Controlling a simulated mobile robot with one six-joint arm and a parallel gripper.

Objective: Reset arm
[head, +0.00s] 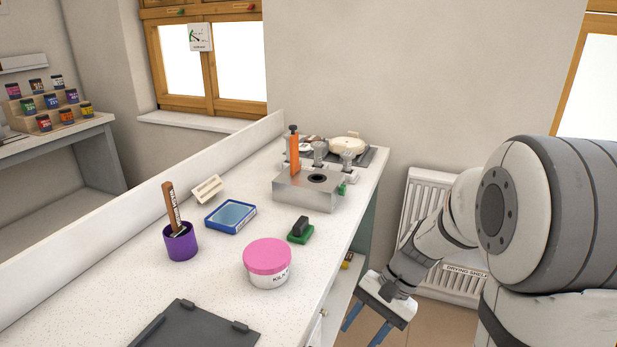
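My arm comes in from the right side of the head view and bends down to the left. My gripper (366,330) hangs off the front edge of the white speckled counter (330,240), over the floor side. It points downward. Its two blue fingers stand apart, with nothing seen between them. The fingertips run to the bottom edge of the picture, so their very ends may be cut off. The gripper appears apart from the counter and the things on it.
On the counter are a pink-lidded jar (267,262), a purple cup (181,243), a blue tray (231,216), a green-based block (300,230), a metal box (305,190) and a dark plate (195,328). A radiator (425,195) stands against the wall behind my arm.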

